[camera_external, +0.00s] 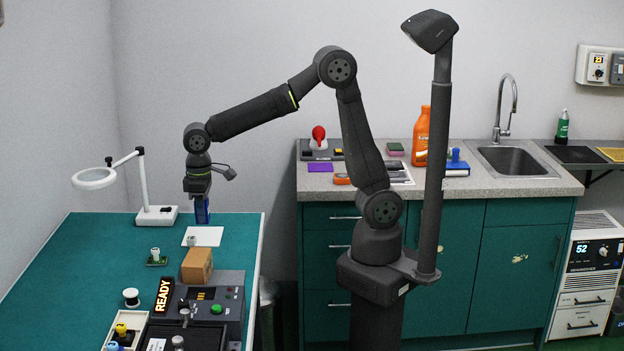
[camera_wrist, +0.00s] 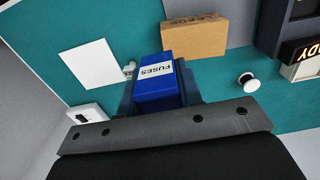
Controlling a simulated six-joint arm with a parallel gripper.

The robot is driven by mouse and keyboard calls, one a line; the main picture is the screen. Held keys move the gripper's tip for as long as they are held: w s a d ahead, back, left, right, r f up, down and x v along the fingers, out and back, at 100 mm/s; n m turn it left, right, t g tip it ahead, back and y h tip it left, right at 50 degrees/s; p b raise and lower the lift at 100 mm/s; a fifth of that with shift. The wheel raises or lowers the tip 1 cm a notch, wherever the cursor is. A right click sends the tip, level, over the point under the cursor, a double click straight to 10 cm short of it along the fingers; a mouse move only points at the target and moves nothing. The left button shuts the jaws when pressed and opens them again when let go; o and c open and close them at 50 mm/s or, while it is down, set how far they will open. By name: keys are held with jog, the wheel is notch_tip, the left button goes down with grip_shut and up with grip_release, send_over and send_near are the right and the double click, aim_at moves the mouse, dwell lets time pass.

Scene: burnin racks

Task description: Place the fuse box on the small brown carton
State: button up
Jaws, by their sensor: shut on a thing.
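The fuse box is a blue box with a white label reading FUSES; it fills the middle of the wrist view (camera_wrist: 155,78). In the external view the blue fuse box (camera_external: 202,212) hangs below my gripper (camera_external: 200,200) at the back of the green table. My gripper is shut on it, with a dark finger on each side of the box in the wrist view. The small brown carton (camera_external: 197,266) stands on the table nearer the camera, beside the dark console. In the wrist view the carton (camera_wrist: 194,38) lies just beyond the fuse box, apart from it.
A white sheet (camera_external: 203,236) lies flat between fuse box and carton. A magnifier lamp (camera_external: 157,216) stands at the left back. A small green board (camera_external: 156,259), a white spool (camera_external: 131,297) and the console with a READY sign (camera_external: 163,296) surround the carton. The table's left side is clear.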

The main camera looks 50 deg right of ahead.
send_over(197, 256)
notch_tip(197, 256, down, 4)
jog(key=shift+s+a+r, duration=0.1)
jog(key=shift+a+r, duration=0.05)
jog(key=shift+f, duration=1.95)
jog(key=shift+f, duration=0.1)
jog(key=o, duration=1)
jog(key=shift+c, duration=0.2)
notch_tip(197, 256, up, 12)
